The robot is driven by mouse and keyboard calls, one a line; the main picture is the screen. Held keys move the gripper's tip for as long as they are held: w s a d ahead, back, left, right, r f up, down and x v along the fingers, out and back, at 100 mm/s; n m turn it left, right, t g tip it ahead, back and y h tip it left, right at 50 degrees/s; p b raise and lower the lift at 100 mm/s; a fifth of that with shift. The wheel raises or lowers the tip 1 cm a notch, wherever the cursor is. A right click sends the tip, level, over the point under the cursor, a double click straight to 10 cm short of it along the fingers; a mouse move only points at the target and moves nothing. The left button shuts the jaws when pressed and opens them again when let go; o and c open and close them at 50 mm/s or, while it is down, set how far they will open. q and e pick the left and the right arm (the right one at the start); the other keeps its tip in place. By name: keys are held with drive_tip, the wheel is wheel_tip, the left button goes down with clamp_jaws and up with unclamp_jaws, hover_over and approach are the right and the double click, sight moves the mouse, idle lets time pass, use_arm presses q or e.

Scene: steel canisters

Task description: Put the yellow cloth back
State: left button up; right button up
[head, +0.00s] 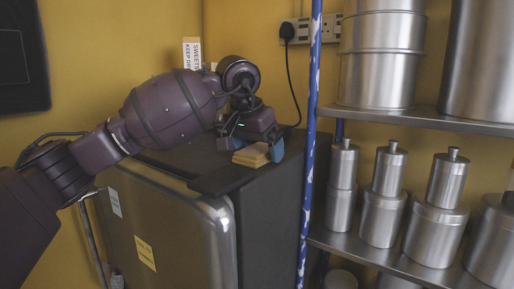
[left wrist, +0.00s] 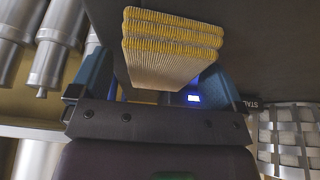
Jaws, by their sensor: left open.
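The yellow cloth (head: 251,156) is a folded, layered stack lying on top of the dark fridge-like cabinet (head: 270,190), near its front edge. In the left wrist view the cloth (left wrist: 172,45) shows ribbed yellow edges and a pale side. My left gripper (head: 253,141) is open, its blue fingers spread on either side of the cloth, close above it. In the left wrist view the gripper (left wrist: 158,80) also has the cloth between its fingers; whether they touch it I cannot tell. My right gripper is not in view.
A blue-and-white post (head: 310,130) stands right of the cabinet, beside steel shelves (head: 440,121) with steel canisters (head: 384,190). A label reading SWEETS KEEP DRY (head: 192,53) is behind my arm. A black cable hangs from a wall socket (head: 300,31).

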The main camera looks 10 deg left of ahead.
use_arm(q)
drive_tip(key=shift+r, duration=0.1)
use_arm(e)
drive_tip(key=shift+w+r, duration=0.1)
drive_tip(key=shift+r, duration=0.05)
use_arm(q)
drive_tip(key=b+v, duration=0.1)
drive_tip(key=v, duration=1.1)
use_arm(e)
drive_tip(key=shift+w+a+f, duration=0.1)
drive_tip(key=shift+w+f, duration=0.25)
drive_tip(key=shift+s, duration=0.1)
